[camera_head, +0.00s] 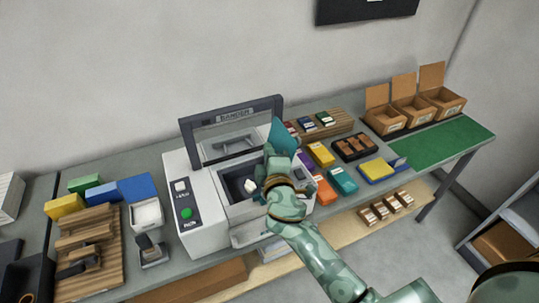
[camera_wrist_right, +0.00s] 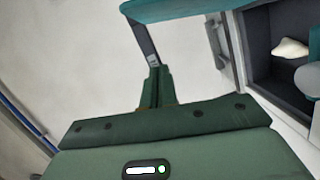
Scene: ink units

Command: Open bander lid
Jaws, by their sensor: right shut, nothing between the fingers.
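The bander (camera_head: 205,213) is a pale machine on the bench. Its dark-framed lid (camera_head: 232,115), with a clear window and a BANDER label, stands raised and tilted back. The chamber below is open, with a small white piece (camera_head: 250,186) inside; that piece also shows in the right wrist view (camera_wrist_right: 290,48). My right gripper (camera_head: 270,158) is over the chamber's right side, near the lid's right edge. In the right wrist view its fingers (camera_wrist_right: 154,88) are together and empty. I cannot tell whether it touches the lid. My left gripper is out of view.
Left of the bander are a wooden rack (camera_head: 88,255), coloured boxes and a stapler-like tool (camera_head: 151,250). To the right are coloured packs, a dark tray (camera_head: 355,160) and open cardboard boxes (camera_head: 412,105). The green mat (camera_head: 440,145) is clear.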

